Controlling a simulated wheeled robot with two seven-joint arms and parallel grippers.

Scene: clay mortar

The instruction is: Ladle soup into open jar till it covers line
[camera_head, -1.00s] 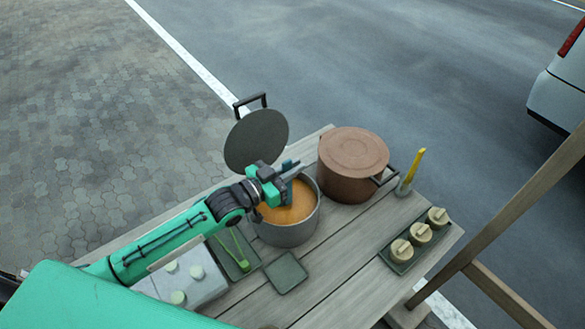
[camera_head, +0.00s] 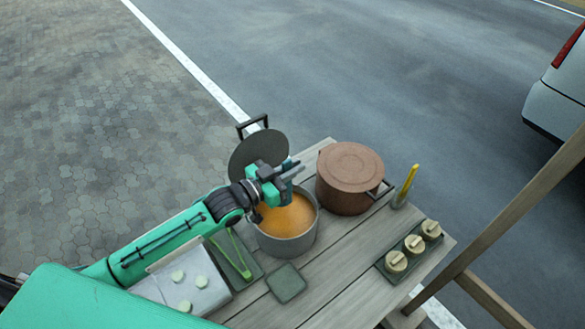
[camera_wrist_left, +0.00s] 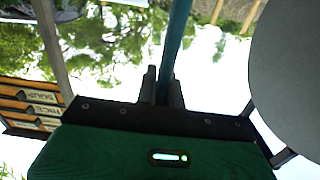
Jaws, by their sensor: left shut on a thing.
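The grey pot (camera_head: 287,246) of orange soup (camera_head: 296,217) stands open on the wooden table. My left gripper (camera_head: 291,170) is above the pot's far left rim. It is shut on a blue-teal handle (camera_wrist_left: 178,38), seen between the fingers in the left wrist view; this looks like the ladle's. The ladle's bowl cannot be made out. I cannot make out an open jar or a fill line. My right gripper is not in view.
A grey lid (camera_head: 245,153) stands tilted behind my gripper. A brown lidded pot (camera_head: 352,180) is right of the soup. A yellow-handled tool stands in a small holder (camera_head: 400,201). Green tongs (camera_head: 238,255), a white board (camera_head: 205,295) and a square mat (camera_head: 287,283) are nearer.

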